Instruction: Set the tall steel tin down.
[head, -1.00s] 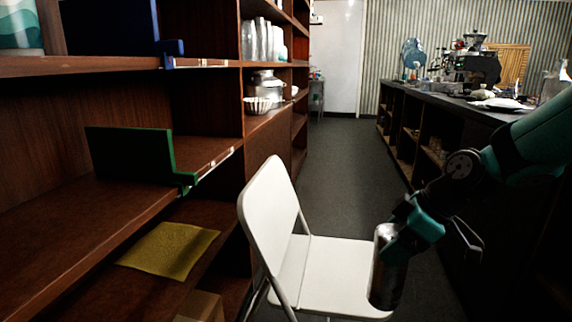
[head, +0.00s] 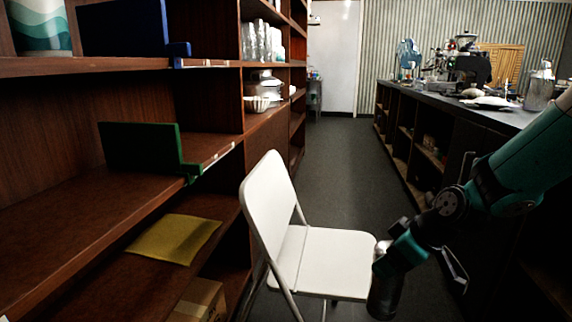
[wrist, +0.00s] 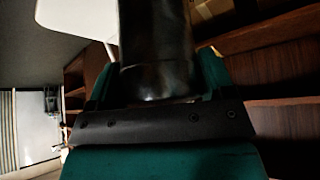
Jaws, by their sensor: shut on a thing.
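The tall steel tin (head: 384,292) is upright at the right of the white folding chair's seat in the head view. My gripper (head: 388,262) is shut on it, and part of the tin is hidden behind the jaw. In the wrist view the tin (wrist: 156,50) stands between the two teal fingers of my gripper (wrist: 158,82), dark and shiny. I cannot see anything under the tin's lower end; it appears held in the air beside the chair.
A white folding chair (head: 325,262) stands in the aisle. Wooden shelves at left hold a green bookend (head: 140,147), a yellow cloth (head: 175,239) and a blue bookend (head: 125,28). A cardboard box (head: 200,300) sits low. A dark counter (head: 465,104) with machines runs along the right. The aisle floor beyond is clear.

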